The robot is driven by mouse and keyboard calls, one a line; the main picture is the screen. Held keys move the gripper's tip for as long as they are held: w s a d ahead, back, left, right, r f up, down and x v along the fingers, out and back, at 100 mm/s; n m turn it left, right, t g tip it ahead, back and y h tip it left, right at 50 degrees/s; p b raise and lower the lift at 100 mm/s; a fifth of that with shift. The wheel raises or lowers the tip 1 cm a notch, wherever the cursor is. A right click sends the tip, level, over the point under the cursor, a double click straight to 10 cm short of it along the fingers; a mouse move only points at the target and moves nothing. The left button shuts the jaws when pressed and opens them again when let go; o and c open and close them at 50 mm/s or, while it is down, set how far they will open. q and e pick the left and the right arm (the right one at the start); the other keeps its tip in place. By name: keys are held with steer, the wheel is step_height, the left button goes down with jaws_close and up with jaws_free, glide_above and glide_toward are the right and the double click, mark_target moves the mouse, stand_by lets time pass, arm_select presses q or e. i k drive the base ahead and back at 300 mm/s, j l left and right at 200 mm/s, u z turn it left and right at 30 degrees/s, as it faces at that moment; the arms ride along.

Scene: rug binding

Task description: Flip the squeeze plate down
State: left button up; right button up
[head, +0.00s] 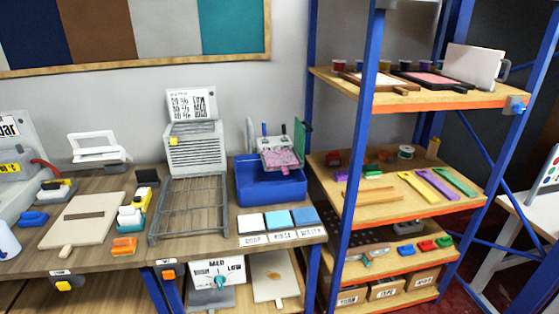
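A blue tub (268,184) stands on the wooden bench, right of the wire rack. A grey plate-like part (277,144) sits tilted over its top, with a pink mottled piece (280,158) at its front. A green upright plate (303,138) stands at the right of this part. Which of these is the squeeze plate I cannot tell for certain. Neither of my grippers is in view.
Left of the tub is a grey wire rack (188,210) with a slatted box behind it. White, light blue and blue pads (278,221) lie in front of the tub. A blue-posted shelf (400,195) stands close on the right. A pale board (83,220) lies at left.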

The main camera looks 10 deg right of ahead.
mark_target(299, 131)
steer(key=i+l+u, duration=0.2)
steer(key=l, duration=0.65)
steer(key=l+u, duration=0.2)
steer(key=l, duration=0.6)
steer(key=l+u, duration=0.2)
steer(key=l, duration=0.65)
steer(key=l+u, duration=0.15)
steer(key=l, duration=0.7)
steer(key=k+l+u, duration=0.2)
steer(key=l, duration=0.65)
steer(key=l+u, duration=0.15)
